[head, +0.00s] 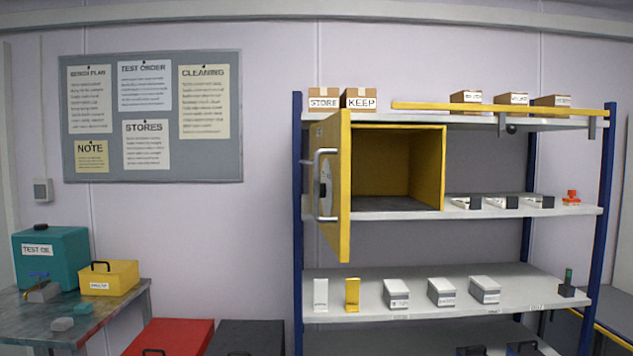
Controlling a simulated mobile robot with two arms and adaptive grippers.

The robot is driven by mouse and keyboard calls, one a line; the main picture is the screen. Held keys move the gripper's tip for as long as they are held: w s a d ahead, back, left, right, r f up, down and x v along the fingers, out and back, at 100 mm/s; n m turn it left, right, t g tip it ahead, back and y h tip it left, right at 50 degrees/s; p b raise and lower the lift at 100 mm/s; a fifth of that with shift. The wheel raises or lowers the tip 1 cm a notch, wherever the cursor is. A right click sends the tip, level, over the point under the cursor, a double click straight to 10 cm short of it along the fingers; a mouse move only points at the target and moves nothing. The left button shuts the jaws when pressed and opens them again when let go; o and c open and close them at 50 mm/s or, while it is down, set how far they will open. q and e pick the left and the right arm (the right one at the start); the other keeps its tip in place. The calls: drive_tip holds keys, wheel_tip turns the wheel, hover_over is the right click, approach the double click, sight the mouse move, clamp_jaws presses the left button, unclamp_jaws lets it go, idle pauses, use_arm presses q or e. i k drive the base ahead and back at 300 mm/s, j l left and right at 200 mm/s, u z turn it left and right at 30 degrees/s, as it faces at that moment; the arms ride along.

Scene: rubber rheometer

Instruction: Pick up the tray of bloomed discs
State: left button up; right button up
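I cannot pick out the tray of bloomed discs for certain; the small labels are too small to read. Several small grey-and-white labelled boxes (441,292) stand on the middle shelf. Several small white-and-dark labelled holders (502,202) stand in a row on the shelf above. A yellow cabinet (400,165) on that upper shelf has its door (335,190) swung open, and its inside looks empty. Neither of my grippers shows in the head view.
A blue-posted shelf rack (450,300) fills the right. A side table (75,315) at left holds a teal box (52,258) and a yellow handled box (108,278). A red case (170,338) is at the bottom edge. The cabinet door sticks out forward.

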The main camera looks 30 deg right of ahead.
sight(512, 202)
drive_tip(key=z, duration=1.8)
